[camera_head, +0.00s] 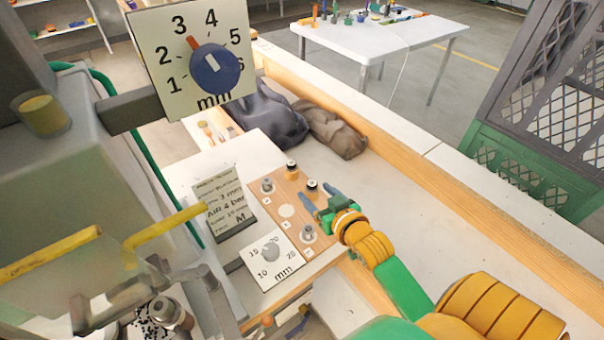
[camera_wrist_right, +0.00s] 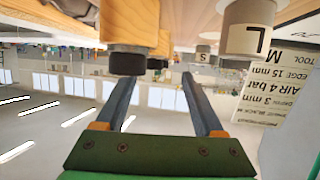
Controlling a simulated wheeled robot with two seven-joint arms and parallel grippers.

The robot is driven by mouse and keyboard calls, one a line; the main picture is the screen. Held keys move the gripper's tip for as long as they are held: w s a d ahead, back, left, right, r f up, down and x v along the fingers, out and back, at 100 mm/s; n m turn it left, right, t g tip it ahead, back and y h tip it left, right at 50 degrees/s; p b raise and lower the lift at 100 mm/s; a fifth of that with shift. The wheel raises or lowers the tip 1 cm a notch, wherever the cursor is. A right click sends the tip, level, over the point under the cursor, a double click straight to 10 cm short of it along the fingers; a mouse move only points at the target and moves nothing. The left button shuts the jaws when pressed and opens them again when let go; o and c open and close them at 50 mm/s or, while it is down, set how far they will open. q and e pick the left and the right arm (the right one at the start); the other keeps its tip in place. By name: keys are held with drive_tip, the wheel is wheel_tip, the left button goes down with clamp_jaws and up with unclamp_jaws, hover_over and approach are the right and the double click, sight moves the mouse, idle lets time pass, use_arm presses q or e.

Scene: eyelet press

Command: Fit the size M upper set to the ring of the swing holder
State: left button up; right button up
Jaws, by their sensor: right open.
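My right gripper (camera_head: 318,193) is open and empty at the right edge of the wooden tool board. In the right wrist view its two fingers (camera_wrist_right: 158,85) reach towards a wood-coloured tool with a black end (camera_wrist_right: 125,63), close to the left finger. This looks like the nearer black-topped tool (camera_head: 312,187); I cannot read its size, so I cannot confirm it is the M upper set. Another black-topped tool (camera_head: 291,168) stands behind. Grey tools marked L (camera_wrist_right: 245,38) and S (camera_wrist_right: 203,58) flank an empty white disc (camera_head: 286,210). The swing holder's ring is not clearly visible. My left gripper is not seen.
An order card (camera_head: 225,203) marked M stands left of the board. A small mm dial (camera_head: 270,252) and a large mm dial (camera_head: 215,70) are nearby. The press with yellow handles (camera_head: 165,226) fills the left. Dark cloth bundles (camera_head: 268,115) lie behind. The bench right is clear.

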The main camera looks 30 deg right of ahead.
sight(313, 184)
drive_tip(key=x, duration=0.2)
drive_tip(key=d+x, duration=0.1)
drive_tip(key=x, duration=0.2)
drive_tip(key=shift+w, duration=0.2)
drive_tip(key=shift+s+r, duration=0.15)
drive_tip(key=shift+s, duration=0.05)
drive_tip(key=c, duration=0.6)
clamp_jaws()
